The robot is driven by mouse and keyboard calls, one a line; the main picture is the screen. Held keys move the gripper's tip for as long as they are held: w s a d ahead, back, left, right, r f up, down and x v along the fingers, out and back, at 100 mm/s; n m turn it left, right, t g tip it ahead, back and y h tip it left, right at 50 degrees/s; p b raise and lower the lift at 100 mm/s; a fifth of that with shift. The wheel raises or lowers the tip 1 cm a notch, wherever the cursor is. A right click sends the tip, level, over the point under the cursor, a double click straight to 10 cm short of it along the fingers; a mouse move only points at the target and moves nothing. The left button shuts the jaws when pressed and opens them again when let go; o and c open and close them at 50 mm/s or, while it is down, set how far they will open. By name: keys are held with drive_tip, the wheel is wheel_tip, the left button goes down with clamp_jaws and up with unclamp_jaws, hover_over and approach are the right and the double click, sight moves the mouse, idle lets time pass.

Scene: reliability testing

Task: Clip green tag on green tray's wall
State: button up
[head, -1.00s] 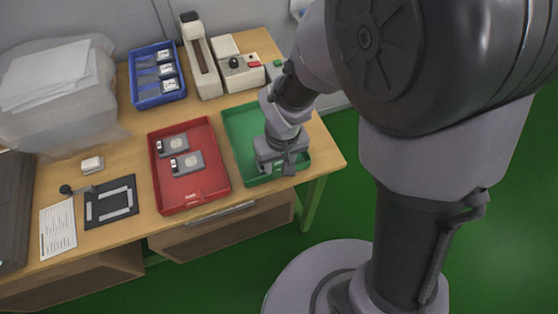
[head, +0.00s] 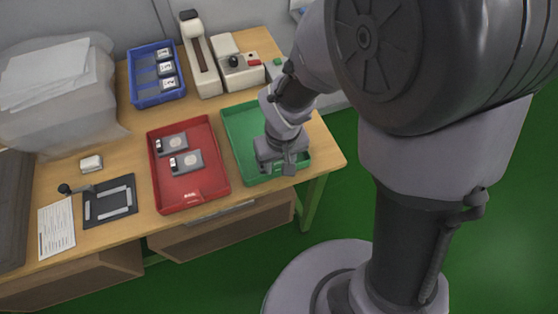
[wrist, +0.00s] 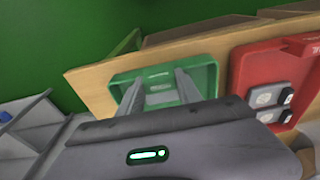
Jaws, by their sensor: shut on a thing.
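The green tray (head: 238,133) sits at the right end of the table, and it also shows in the wrist view (wrist: 205,72). My gripper (head: 281,168) is over the tray's near right part, close to its near wall. In the wrist view my two fingers (wrist: 158,92) point toward the wall that carries a small pale mark. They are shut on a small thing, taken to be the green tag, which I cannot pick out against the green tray. I cannot tell whether it touches the wall.
A red tray (head: 190,190) with two grey pieces stands left of the green tray. A blue bin (head: 143,101) and beige devices (head: 238,75) stand behind. A dark mat (head: 110,202) and a paper sheet (head: 57,230) lie at the left.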

drive_tip(key=shift+f, duration=0.3)
drive_tip(key=shift+r+p, duration=0.3)
drive_tip(key=shift+r, duration=0.4)
drive_tip(key=shift+f+b, duration=0.7)
idle(3.5)
drive_tip(key=o, duration=1.4)
drive_tip(key=shift+o, duration=0.2)
drive_tip(key=shift+r, duration=0.1)
wheel_tip(320, 180, up, 7)
drive_tip(key=p, duration=0.6)
